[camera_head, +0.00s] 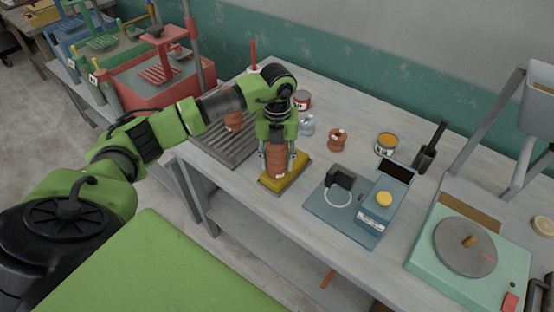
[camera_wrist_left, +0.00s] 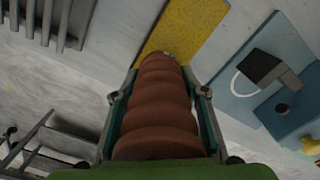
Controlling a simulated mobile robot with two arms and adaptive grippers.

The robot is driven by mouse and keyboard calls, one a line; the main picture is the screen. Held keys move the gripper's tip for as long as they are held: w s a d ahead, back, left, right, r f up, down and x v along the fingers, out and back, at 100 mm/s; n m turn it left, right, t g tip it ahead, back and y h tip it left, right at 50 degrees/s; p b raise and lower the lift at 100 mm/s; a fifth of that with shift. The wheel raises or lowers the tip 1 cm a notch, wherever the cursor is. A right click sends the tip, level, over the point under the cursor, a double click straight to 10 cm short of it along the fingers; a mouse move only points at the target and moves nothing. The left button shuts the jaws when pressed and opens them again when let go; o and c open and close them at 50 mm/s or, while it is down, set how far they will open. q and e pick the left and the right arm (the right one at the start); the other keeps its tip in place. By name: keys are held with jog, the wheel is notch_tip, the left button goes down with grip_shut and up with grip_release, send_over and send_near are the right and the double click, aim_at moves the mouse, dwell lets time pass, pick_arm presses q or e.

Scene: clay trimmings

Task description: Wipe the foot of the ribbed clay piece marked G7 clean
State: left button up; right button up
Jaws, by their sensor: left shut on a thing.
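My left gripper (camera_head: 277,163) is shut on a ribbed, reddish-brown clay piece (camera_head: 277,156). The piece is upright between its fingers, with a small pale mark low on its side that I cannot read. Its lower end is over the yellow pad (camera_head: 298,174) on the bench; I cannot tell whether they touch. In the left wrist view the clay piece (camera_wrist_left: 158,110) runs away from me between the fingers, and its far end overlaps the yellow pad (camera_wrist_left: 196,22). The foot's underside is hidden. My right gripper is not in view.
Another clay piece (camera_head: 234,121) stands on the slatted rack (camera_head: 228,147) at left. A small clay piece (camera_head: 337,138) and tins (camera_head: 386,146) are behind. A blue device (camera_head: 345,220) sits close right of the pad, with a green turntable unit (camera_head: 460,250) farther right.

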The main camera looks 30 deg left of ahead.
pick_arm(q)
jog(key=shift+f+b, duration=0.45)
jog(key=shift+f, duration=0.05)
dwell(0.9)
dwell(0.4)
jog(key=shift+w, duration=0.15)
jog(key=shift+w+d+b, duration=0.2)
jog(key=shift+w+b, duration=0.8)
jog(key=shift+w, duration=0.95)
jog(key=shift+w+d+b, duration=0.15)
jog(key=shift+w+b, duration=0.8)
jog(key=shift+w, duration=0.95)
jog(key=shift+s, duration=0.1)
jog(key=shift+s+a+r+p, duration=0.15)
jog(key=shift+s+p, duration=0.65)
jog(key=shift+s, duration=0.4)
jog(key=shift+s+a+p, duration=0.2)
jog(key=shift+s+p, duration=0.75)
jog(key=shift+s, duration=1.75)
jog(key=shift+w, duration=0.1)
jog(key=shift+w+d+b, duration=0.15)
jog(key=shift+w+b, duration=0.8)
jog(key=shift+w, duration=1)
jog(key=shift+w+d+b, duration=0.15)
jog(key=shift+w+b, duration=0.75)
jog(key=shift+w, duration=1.05)
